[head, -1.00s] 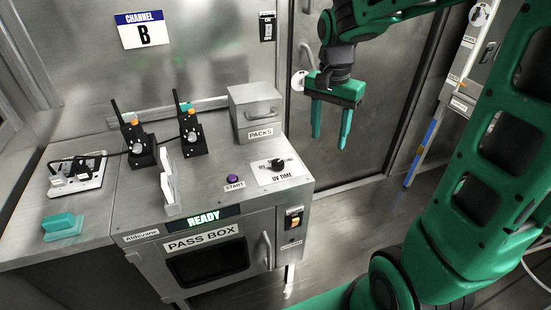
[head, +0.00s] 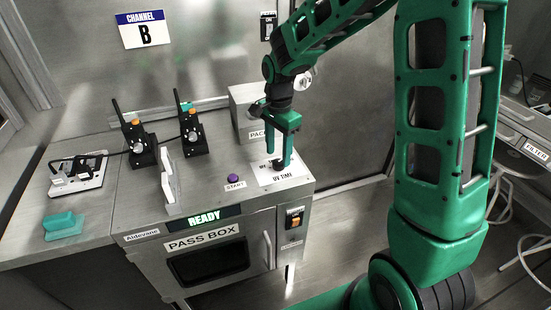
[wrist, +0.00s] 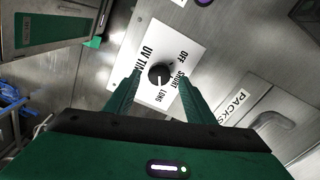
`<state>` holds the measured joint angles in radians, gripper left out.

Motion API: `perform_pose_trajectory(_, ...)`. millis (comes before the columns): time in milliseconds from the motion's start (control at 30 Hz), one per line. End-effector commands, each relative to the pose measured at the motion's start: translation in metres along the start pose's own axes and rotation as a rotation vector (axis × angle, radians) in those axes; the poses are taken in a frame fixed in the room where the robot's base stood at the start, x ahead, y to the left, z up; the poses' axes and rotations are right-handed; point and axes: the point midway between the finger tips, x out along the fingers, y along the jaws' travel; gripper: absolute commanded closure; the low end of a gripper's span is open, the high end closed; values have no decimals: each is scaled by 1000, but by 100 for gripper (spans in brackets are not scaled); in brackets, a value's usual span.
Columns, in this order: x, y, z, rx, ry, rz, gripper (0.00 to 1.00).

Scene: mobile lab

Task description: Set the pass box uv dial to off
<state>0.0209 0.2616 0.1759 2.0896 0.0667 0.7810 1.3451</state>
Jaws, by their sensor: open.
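The UV TIME dial (wrist: 159,71) is a round black knob on a white label plate (wrist: 152,45) marked OFF, SHORT and LONG. In the wrist view its pale pointer mark appears to face LONG. The dial sits on top of the pass box (head: 150,222). My gripper (head: 279,158) is open above the dial, pointing down. In the wrist view my gripper (wrist: 158,78) has one finger on each side of the knob. I cannot tell whether the fingertips reach down to its height or touch it. In the head view the fingers partly hide the dial and label.
A purple START button (head: 235,178) is left of the dial. A grey PACKS box (head: 244,108) stands close behind my gripper. Two black radios (head: 193,132) stand further left. The front display (head: 204,217) reads READY, above a door with a handle (head: 267,250).

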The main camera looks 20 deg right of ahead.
Motion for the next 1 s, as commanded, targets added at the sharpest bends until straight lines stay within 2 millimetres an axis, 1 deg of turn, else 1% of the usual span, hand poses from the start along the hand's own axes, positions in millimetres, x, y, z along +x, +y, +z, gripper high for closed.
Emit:
perform_pose_trajectory(33,7,1,0,0,-1,3,51)
perform_pose_trajectory(100,15,0,0,0,0,2,51)
perform_pose_trajectory(200,22,0,0,0,0,1,51)
perform_pose_trajectory(333,27,0,0,1,1,-1,51)
perform_pose_trajectory(567,27,0,-1,1,1,-1,51)
perform_pose_trajectory(600,27,0,-1,1,1,-1,55)
perform_pose_trajectory(667,27,0,-1,1,1,-1,70)
perform_pose_trajectory(700,27,0,-1,1,1,-1,79)
perform_pose_trajectory(767,27,0,-1,1,1,-1,92)
perform_pose_trajectory(800,27,0,-1,1,1,-1,92)
perform_pose_trajectory(833,27,-3,8,-4,0,-1,92)
perform_pose_trajectory(900,27,-2,3,-2,0,-2,92)
perform_pose_trajectory(1000,27,-1,2,-12,-1,-3,92)
